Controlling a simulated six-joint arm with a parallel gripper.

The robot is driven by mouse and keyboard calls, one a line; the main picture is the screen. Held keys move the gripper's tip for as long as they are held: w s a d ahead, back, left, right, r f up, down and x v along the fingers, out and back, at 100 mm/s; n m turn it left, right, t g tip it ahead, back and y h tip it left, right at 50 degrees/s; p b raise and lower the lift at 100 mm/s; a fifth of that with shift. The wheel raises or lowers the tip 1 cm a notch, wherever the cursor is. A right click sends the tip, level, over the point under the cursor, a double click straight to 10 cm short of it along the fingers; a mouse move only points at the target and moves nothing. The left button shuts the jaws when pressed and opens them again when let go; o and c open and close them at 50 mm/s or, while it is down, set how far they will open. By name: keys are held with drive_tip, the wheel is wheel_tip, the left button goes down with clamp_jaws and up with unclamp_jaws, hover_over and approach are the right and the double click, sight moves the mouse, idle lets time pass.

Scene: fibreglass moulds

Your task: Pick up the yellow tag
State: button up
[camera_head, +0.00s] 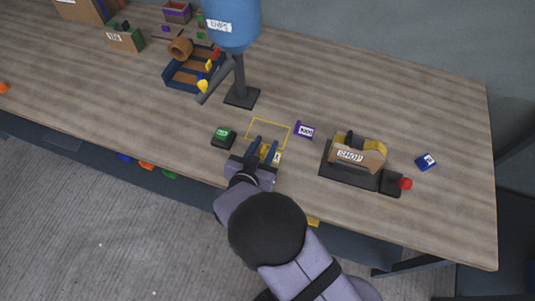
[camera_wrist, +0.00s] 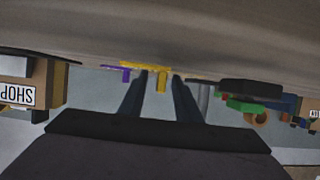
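The yellow tag (camera_head: 277,158) has a white label and lies near the table's front edge. It is partly hidden by my gripper (camera_head: 265,144), which is over it in the head view. In the wrist view, which is upside down, a yellow piece (camera_wrist: 162,81) shows between and beyond the two fingers of my gripper (camera_wrist: 160,80). The fingers are apart with a gap between them, and I see no contact with the tag. A yellow outlined square (camera_head: 270,122) is marked on the table just beyond the fingertips.
A purple tag (camera_head: 304,131) lies to the right and a green-topped block (camera_head: 223,136) to the left. A labelled dispenser (camera_head: 357,156) with a red knob stands further right, near a blue tag (camera_head: 426,162). A blue hopper (camera_head: 232,20) on a post stands behind.

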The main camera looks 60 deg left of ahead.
clamp_jaws()
drive_tip(key=shift+r, duration=0.1)
drive_tip(key=shift+r+b, duration=0.8)
drive_tip(key=shift+r, duration=4.1)
